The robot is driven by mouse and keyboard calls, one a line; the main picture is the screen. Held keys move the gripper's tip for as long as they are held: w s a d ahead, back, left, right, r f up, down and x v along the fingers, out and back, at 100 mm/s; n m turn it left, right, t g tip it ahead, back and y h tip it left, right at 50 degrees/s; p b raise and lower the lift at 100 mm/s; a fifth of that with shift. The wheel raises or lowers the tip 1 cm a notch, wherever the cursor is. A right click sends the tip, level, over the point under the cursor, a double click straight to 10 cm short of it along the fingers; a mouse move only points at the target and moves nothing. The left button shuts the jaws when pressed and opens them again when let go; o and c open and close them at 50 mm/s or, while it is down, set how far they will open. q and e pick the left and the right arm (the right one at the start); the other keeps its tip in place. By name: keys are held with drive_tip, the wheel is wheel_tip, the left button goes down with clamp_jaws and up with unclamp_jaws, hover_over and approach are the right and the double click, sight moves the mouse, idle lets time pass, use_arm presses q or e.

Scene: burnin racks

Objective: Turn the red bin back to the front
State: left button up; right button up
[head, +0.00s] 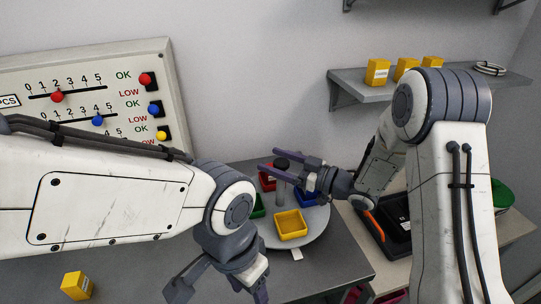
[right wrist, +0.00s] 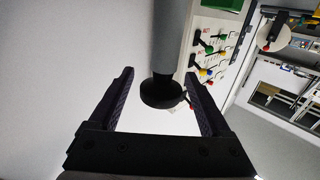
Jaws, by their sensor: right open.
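The red bin (head: 266,181) sits at the back left of a round grey turntable (head: 318,226), partly hidden by my right gripper. A yellow bin (head: 291,226) is at the turntable's front, a green bin (head: 258,208) at the left and a blue bin (head: 306,199) at the right. A grey post with a black knob (head: 282,163) stands in the middle. My right gripper (head: 269,161) is open, with its fingers on either side of the knob; the knob (right wrist: 163,92) also shows between the fingers in the right wrist view. My left gripper (head: 222,290) is open and empty in front of the turntable.
A white tab (head: 297,253) marks the table's front side by the turntable. A yellow box (head: 76,286) stands at the front left. A slider panel (head: 90,95) is on the left, a shelf (head: 360,92) with yellow boxes at the right, and a black case (head: 388,232) below it.

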drive_tip(key=shift+x, duration=0.75)
clamp_jaws()
drive_tip(key=shift+a, duration=0.1)
